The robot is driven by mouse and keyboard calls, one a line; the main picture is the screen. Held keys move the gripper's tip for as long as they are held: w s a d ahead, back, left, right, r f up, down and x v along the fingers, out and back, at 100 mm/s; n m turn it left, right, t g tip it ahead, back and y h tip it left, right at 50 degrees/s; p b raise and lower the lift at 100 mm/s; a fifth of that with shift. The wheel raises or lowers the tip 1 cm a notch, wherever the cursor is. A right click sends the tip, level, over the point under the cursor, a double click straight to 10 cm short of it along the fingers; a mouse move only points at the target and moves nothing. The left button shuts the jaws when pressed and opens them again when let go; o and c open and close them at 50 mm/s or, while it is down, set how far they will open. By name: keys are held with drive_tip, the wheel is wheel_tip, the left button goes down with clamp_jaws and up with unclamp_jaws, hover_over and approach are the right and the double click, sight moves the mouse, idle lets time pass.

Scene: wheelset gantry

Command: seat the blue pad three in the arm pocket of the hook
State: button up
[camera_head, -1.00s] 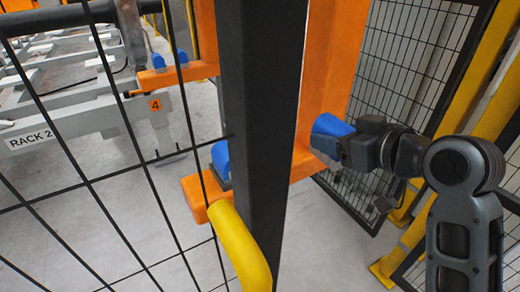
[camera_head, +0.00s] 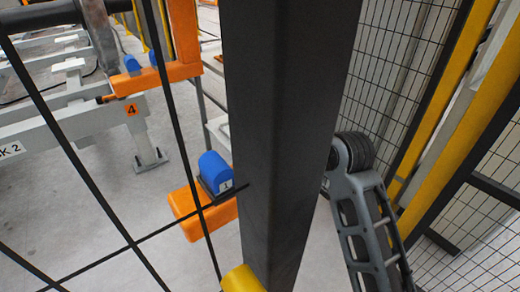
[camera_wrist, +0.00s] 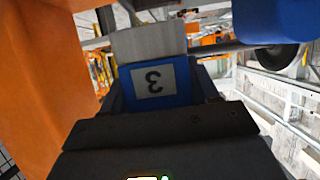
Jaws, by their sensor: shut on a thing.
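Blue pad three (camera_wrist: 153,82) is between the fingers of my gripper (camera_wrist: 158,98) in the wrist view, its white label upside down. My gripper is shut on it. Orange bodywork of the hook (camera_wrist: 40,65) fills the left of that view, close beside the gripper. In the head view, the hook's low orange arm (camera_head: 183,212) sticks out left of a dark post, with another blue pad (camera_head: 213,170) near it. My gripper, pad three and most of the hook are hidden behind the post there. The arm pocket cannot be made out.
The dark post (camera_head: 285,130) and mesh fence stand close in front, with a yellow rail end (camera_head: 242,280) below. Another orange hook (camera_head: 183,35) with two blue pads stands by the grey rack. A large blue shape (camera_wrist: 265,18) is at upper right in the wrist view.

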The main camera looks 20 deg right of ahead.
drive_tip(key=shift+w+a+f, duration=0.4)
drive_tip(key=shift+w+a, duration=0.05)
drive_tip(key=shift+w, duration=0.3)
drive_tip(key=shift+f, duration=0.3)
wheel_tip(320, 180, down, 4)
drive_tip(key=shift+r, duration=0.2)
drive_tip(key=shift+s+f, duration=0.1)
drive_tip(key=shift+f, duration=0.05)
drive_tip(key=shift+c, duration=0.6)
drive_tip(key=o, duration=1)
drive_tip(key=shift+f, duration=0.15)
drive_tip(key=o, duration=0.4)
drive_tip(key=shift+o, duration=0.2)
drive_tip(key=v, duration=1.2)
drive_tip(key=shift+r, duration=0.35)
